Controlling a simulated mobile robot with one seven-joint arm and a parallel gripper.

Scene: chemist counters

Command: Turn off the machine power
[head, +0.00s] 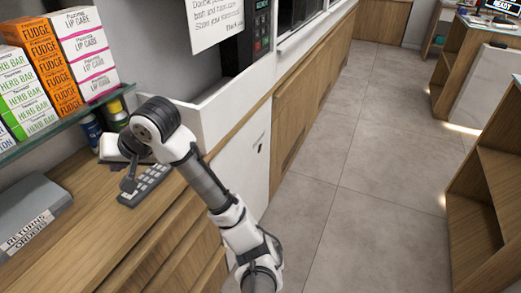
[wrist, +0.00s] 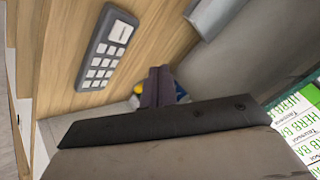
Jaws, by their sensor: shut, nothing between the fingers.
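A machine with a dark control panel (head: 262,32), a small green display and buttons stands at the back in the head view. A sign partly covers its front, and I cannot make out a power switch. My gripper (head: 128,184) is low over the wooden counter, shut and empty, beside a grey keypad with light buttons (head: 146,186). I cannot tell whether they touch. In the wrist view the keypad (wrist: 107,48) lies on the wood at upper left, and the dark gripper body fills the bottom.
Boxes (head: 62,62) stand on a glass shelf left of my arm. A grey binder-like box (head: 28,217) lies on the wooden counter (head: 95,238). The paper sign (head: 215,20) hangs by the machine. Tiled floor (head: 340,200) is clear to the right, before a wooden shelf unit (head: 482,215).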

